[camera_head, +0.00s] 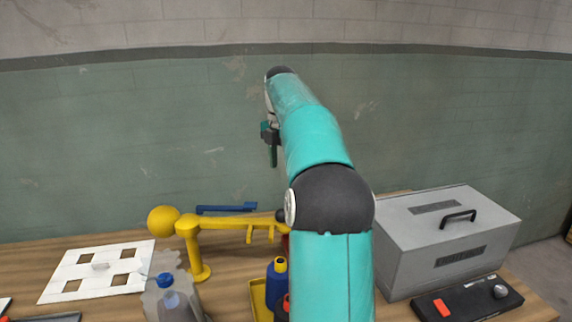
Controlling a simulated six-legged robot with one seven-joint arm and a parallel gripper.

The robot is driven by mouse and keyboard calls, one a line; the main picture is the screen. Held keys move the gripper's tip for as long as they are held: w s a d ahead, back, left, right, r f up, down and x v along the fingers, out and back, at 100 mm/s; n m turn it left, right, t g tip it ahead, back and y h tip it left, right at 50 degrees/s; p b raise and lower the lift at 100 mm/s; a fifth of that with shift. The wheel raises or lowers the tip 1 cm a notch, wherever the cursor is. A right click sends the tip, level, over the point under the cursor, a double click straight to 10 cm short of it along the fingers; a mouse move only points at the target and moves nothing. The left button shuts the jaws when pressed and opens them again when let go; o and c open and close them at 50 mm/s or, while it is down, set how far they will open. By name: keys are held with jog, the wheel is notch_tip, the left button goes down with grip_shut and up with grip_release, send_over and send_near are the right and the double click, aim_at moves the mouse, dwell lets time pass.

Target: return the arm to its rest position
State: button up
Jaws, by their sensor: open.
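My teal arm rises from the bottom centre of the head view and reaches forward over the table. Its black joint is in the middle, and the upper part leans up and left. My gripper (271,146) hangs from the arm's far end, a little left of it, pointing down. It is small and partly hidden behind the arm. Its jaws are open, and no object shows in them. It appears above the table's far side, in front of the green wall.
My arm hides the table's middle.

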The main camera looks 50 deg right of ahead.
dwell(0.3)
jog(key=shift+a, duration=0.1)
jog(key=s+a+r+m+t+h, duration=0.15)
jog(key=a+m, duration=0.25)
jog(key=a, duration=0.7)
jog(key=s+a+m+t, duration=0.1)
jog(key=s+a+m, duration=0.15)
jog(key=a, duration=0.85)
jog(key=s+a+f+m+t+y, duration=0.1)
jog(key=s+a+f+m+t, duration=0.2)
jog(key=s+a+f+m, duration=0.8)
jog(key=s+a+f, duration=0.1)
jog(key=s+a, duration=0.3)
jog(key=shift+s+a, duration=0.15)
jog(key=shift+a, duration=0.15)
jog(key=shift+f+y, duration=0.1)
jog(key=shift+y, duration=0.15)
